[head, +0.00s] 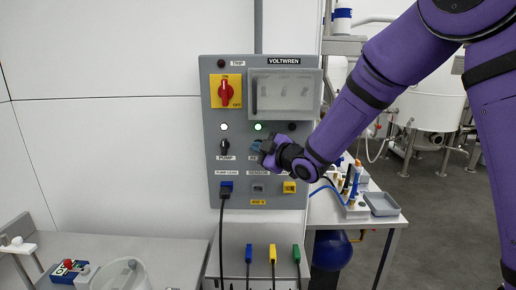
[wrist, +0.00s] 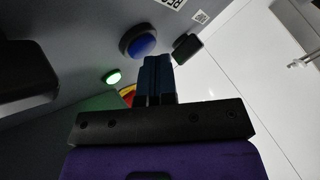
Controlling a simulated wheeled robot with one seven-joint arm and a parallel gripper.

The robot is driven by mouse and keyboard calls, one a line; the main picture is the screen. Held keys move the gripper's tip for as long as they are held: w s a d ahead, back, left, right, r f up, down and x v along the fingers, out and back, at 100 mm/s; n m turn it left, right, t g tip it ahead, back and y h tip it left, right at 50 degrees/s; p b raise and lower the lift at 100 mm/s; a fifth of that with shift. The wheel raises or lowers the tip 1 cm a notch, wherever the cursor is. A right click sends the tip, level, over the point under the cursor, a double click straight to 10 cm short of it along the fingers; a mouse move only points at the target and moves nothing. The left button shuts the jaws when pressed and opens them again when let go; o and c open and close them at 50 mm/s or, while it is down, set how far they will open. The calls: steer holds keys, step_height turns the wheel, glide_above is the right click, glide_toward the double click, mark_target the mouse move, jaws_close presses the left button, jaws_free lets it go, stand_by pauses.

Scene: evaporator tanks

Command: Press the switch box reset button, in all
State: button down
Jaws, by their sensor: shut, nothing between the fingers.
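The grey switch box (head: 212,100) is mounted on the white wall in the head view. My gripper (head: 257,146) is shut and empty in front of its middle row, right of the black pump knob (head: 224,147). It hides the reset button there and part of the label below. In the wrist view a round blue button (wrist: 142,45) in a dark collar shows just beyond and left of the tips of my shut gripper (wrist: 156,60). I take it for the reset button. Whether the tips touch it cannot be told.
The red-and-yellow rotary switch (head: 226,91) and a meter window (head: 286,93) are above. A white lamp (head: 224,126) and a green lamp (head: 258,126) are lit. A black plug and cable (head: 223,190) are below. A side table (head: 376,222) with small items stands at right.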

steer(key=shift+s, duration=0.9)
steer(key=shift+s+a, duration=0.1)
steer(key=shift+s, duration=2.4)
